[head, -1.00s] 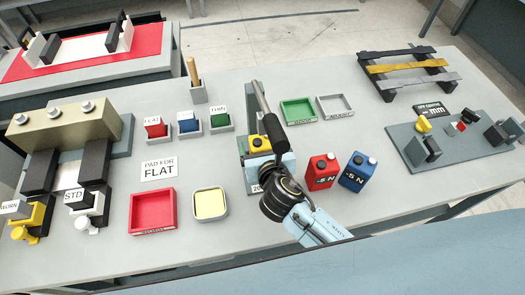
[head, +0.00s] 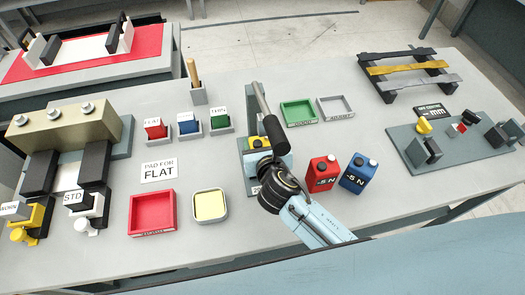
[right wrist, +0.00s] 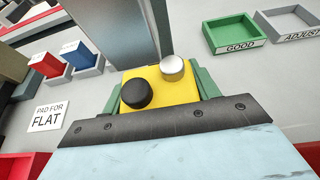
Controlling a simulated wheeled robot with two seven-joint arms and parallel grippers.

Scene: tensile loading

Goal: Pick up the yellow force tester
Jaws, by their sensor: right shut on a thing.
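The yellow force tester (head: 254,151) stands near the middle of the table in the head view, partly hidden by my right arm. In the right wrist view its yellow top (right wrist: 163,91) shows a black knob and a silver knob. My right gripper (head: 266,157) is at the tester and shut on it; its fingertips are mostly hidden. Greenish parts flank the tester in the wrist view. I cannot tell whether the tester is clear of its support. My left gripper is not in view.
A red 5 N block (head: 322,173) and a blue one (head: 358,173) stand to the right. Green (head: 298,112) and grey trays lie behind. Red (head: 152,213) and yellow-lined trays lie left.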

